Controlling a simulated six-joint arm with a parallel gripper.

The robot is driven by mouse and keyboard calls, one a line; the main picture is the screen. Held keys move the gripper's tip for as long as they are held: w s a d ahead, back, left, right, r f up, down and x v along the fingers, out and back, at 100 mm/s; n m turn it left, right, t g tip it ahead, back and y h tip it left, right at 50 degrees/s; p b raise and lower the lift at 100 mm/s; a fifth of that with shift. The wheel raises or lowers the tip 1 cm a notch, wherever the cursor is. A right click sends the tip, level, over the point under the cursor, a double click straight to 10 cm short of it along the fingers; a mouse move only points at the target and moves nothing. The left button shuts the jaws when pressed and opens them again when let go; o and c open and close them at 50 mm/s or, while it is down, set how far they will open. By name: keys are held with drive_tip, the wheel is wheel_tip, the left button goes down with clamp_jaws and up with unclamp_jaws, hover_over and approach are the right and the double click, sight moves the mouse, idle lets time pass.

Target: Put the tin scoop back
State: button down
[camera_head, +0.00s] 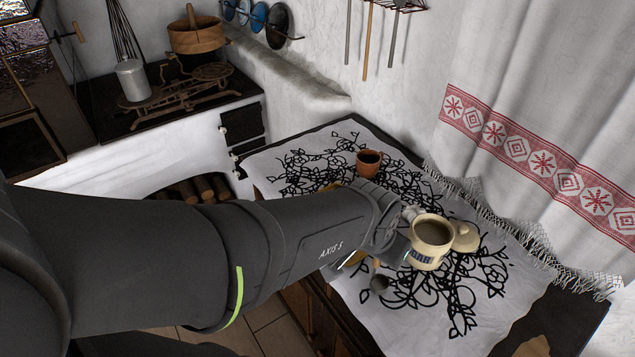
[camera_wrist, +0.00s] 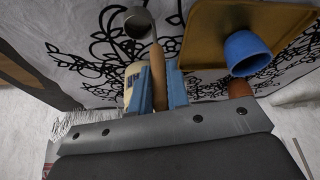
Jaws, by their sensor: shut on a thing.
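The tin scoop has a small grey metal bowl and a wooden handle. In the wrist view the bowl (camera_wrist: 138,22) is at the top, and the handle runs down between the two blue fingers of my gripper (camera_wrist: 159,72), which is shut on it. In the head view the scoop's bowl (camera_head: 379,283) shows over the front part of the white cloth, just past the end of my arm. A cream jar marked with dark letters (camera_head: 430,246) stands right of my gripper, full of something brown. Its lid (camera_head: 465,237) is beside it. My arm hides most of my gripper in the head view.
A tan tray (camera_wrist: 205,45) with a blue cup (camera_wrist: 247,54) lies near my gripper; my arm mostly hides them in the head view. A brown mug (camera_head: 369,160) stands farther back on the patterned cloth (camera_head: 300,170). A fringed curtain (camera_head: 560,130) hangs at the right.

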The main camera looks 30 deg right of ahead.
drive_tip(key=shift+f, duration=0.45)
drive_tip(key=c, duration=1.4)
unclamp_jaws()
drive_tip(key=shift+f, duration=0.15)
drive_tip(key=shift+a+r, duration=0.15)
drive_tip(key=shift+r, duration=0.55)
drive_tip(key=v, duration=1.1)
drive_tip(key=shift+s, duration=0.1)
drive_tip(key=shift+f, duration=0.15)
